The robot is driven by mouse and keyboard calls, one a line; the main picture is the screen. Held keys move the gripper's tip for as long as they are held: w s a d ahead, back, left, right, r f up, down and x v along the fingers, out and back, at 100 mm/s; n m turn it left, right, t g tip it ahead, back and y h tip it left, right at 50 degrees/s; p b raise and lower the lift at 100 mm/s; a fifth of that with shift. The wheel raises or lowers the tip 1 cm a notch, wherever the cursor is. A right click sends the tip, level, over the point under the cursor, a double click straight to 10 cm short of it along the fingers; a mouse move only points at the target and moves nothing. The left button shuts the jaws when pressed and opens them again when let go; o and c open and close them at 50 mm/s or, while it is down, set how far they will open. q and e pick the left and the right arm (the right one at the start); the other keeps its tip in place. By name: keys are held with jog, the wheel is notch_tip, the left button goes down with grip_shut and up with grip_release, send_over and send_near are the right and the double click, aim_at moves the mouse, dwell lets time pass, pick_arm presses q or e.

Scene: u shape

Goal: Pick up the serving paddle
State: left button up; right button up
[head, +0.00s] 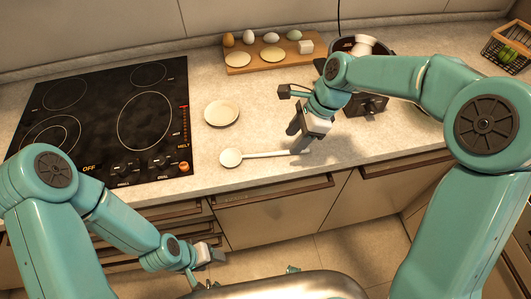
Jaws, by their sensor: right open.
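The serving paddle (264,155) lies on the counter, with a pale round head at its left end and a thin light handle running right. My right gripper (299,141) is open at the handle's right end, with its fingers pointing down. My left gripper (214,254) is low in front of the drawers, away from the paddle. Its jaw gap does not show clearly.
A black cooktop (100,120) fills the left. A pale plate (222,113) lies behind the paddle. A wooden board (268,66) holds eggs and other food at the back. A dark appliance (366,104) stands behind my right gripper. A basket (505,48) is at far right.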

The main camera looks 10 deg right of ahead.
aim_at(282, 151)
jog(key=x, duration=0.3)
jog(key=p+x, duration=0.1)
jog(key=x, duration=0.1)
jog(key=shift+w, duration=0.35)
jog(key=shift+s+a+f, duration=0.1)
jog(key=shift+s+f, duration=0.1)
jog(key=shift+f, duration=0.1)
jog(key=shift+w+a+f, duration=0.1)
jog(key=shift+w+a, duration=0.05)
jog(key=shift+w, duration=0.05)
jog(key=c, duration=0.5)
jog(key=shift+s, duration=0.1)
grip_shut()
